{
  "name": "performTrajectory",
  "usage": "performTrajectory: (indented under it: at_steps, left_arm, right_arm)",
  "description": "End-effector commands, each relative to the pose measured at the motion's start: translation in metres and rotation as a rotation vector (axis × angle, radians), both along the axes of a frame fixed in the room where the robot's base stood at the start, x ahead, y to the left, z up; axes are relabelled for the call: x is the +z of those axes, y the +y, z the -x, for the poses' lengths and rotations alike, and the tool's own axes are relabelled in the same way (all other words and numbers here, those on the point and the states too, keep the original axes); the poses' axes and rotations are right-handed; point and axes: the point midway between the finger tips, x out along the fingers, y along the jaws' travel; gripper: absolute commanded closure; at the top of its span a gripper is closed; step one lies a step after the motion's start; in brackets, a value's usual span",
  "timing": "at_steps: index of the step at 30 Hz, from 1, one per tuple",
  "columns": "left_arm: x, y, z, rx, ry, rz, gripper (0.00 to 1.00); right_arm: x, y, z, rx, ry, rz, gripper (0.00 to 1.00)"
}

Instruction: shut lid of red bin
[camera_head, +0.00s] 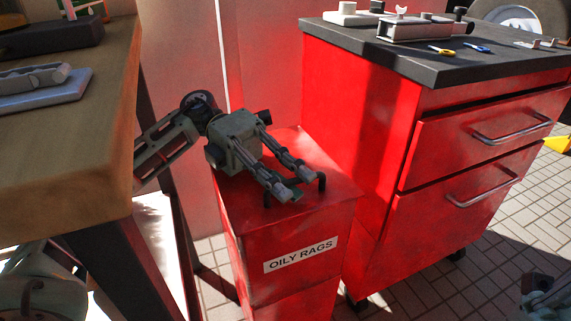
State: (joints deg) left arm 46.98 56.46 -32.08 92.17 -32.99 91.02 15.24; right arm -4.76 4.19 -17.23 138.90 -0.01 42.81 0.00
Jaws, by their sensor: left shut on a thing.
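The red bin (285,285) stands on the floor between the workbench and the red cabinet, with an "OILY RAGS" label (300,255) on its front. Its red lid (325,167) lies flat over the top, and I see no clear gap along the front edge. A black handle (322,182) stands up from the lid near the front. My left gripper (287,192) reaches over the lid from the left and is shut on the handle. Its fingers hide the middle of the handle. The fingers of my right gripper are not in view.
A wooden workbench (95,150) is close on the left, beside my arm. A red drawer cabinet (355,150) with a dark top (345,40) stands close on the right, with small tools (441,51) on it. Tiled floor (475,265) is open at the lower right.

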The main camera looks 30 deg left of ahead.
Motion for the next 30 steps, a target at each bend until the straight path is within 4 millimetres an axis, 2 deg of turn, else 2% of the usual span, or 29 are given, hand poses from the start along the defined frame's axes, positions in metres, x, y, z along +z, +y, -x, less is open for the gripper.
performTrajectory:
  at_steps: [16, 17, 19, 26, 30]
  left_arm:
    - [-0.0099, -0.0008, 0.0012, -0.002, -0.006, -0.027, 1.0]
    - [-0.0102, -0.0008, 0.0013, -0.002, -0.006, -0.027, 0.9]
    - [-0.0102, -0.0008, 0.0013, -0.002, -0.006, -0.027, 0.84]
    - [-0.0082, -0.0007, 0.0008, 0.0, -0.009, -0.023, 0.84]
    - [-0.0057, 0.0062, -0.0025, 0.003, -0.012, -0.021, 0.84]
  right_arm:
    - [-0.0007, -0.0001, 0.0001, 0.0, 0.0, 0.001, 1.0]
    - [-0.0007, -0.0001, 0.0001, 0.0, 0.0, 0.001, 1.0]
    - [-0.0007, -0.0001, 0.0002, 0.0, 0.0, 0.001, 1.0]
    - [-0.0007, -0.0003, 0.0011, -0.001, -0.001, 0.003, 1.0]
    - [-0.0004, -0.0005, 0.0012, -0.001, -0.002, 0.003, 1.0]
